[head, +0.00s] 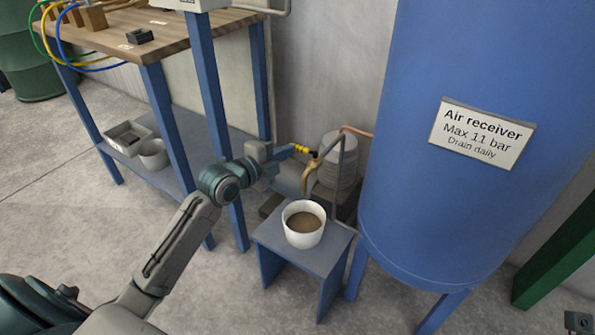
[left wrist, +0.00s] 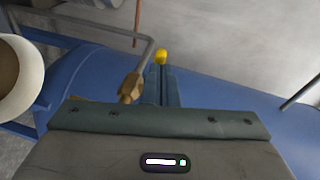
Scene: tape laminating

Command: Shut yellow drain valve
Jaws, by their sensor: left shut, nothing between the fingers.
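The drain valve is a brass body (head: 310,171) with a yellow handle (head: 301,149), on a thin pipe beside the blue tank. The handle points left toward my left gripper (head: 284,152), which is shut and empty. In the left wrist view, the shut fingers (left wrist: 166,84) point at the yellow handle tip (left wrist: 160,57), just past the fingertips; I cannot tell whether they touch. The brass body (left wrist: 130,88) lies left of the fingers there. Below the valve's spout, a white bucket (head: 289,222) holds brown liquid. My right gripper is not seen.
The bucket stands on a small blue stool (head: 328,258). The blue air receiver (head: 430,200) fills the right side. A workbench (head: 180,40) with blue legs stands at the left, close to my arm. A grey ribbed cylinder (head: 342,160) stands behind the valve.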

